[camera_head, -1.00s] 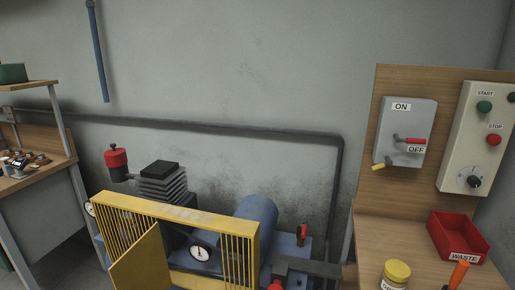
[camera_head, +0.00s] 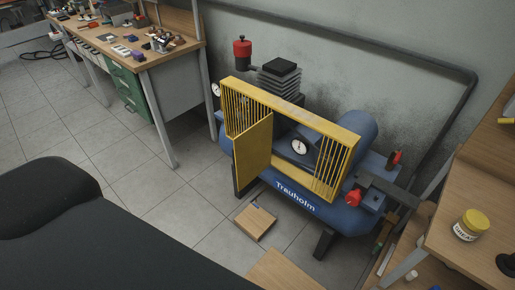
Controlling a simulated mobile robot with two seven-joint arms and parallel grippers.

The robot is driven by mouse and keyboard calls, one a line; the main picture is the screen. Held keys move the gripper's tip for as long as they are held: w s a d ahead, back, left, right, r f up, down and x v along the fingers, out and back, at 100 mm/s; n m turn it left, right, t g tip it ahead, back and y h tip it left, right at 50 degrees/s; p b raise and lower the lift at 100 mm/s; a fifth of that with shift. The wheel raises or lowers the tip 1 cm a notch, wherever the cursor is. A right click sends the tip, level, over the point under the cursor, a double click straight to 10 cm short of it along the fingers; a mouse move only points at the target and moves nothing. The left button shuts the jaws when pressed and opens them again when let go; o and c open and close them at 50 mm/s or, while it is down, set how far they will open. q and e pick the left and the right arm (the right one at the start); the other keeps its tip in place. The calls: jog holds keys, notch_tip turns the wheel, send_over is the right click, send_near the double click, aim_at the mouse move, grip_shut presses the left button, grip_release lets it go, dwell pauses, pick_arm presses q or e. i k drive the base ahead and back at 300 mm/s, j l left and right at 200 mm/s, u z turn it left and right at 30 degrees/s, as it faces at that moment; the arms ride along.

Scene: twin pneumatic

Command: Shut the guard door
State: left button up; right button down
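The yellow guard (camera_head: 290,104) stands along the front of the blue compressor (camera_head: 300,195). Its solid yellow guard door (camera_head: 253,150) stands open, swung outward from the left part of the frame. A gauge (camera_head: 299,146) and other parts show through the opening to the right of the door. Neither of my grippers is in view.
A workbench (camera_head: 140,55) with tools and a green drawer unit (camera_head: 128,92) is at the left. A wooden bench (camera_head: 470,205) with a yellow-lidded jar (camera_head: 470,225) is at right. A dark rounded shape fills the lower left.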

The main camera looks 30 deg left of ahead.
aim_at(251, 151)
jog(key=k+j+z, duration=0.1)
jog(key=j, duration=0.3)
jog(key=j+z, duration=0.1)
jog(key=j, duration=0.3)
jog(key=k+j+z, duration=0.1)
jog(key=j, duration=0.3)
jog(key=k+j+z, duration=0.1)
jog(key=j, duration=0.3)
jog(key=j+z, duration=0.3)
jog(key=j, duration=0.55)
jog(key=i+j+z, duration=0.2)
jog(key=i+j, duration=0.15)
jog(key=j, duration=0.25)
jog(key=i+j+z, duration=0.1)
jog(key=j, duration=0.25)
jog(key=i, duration=0.05)
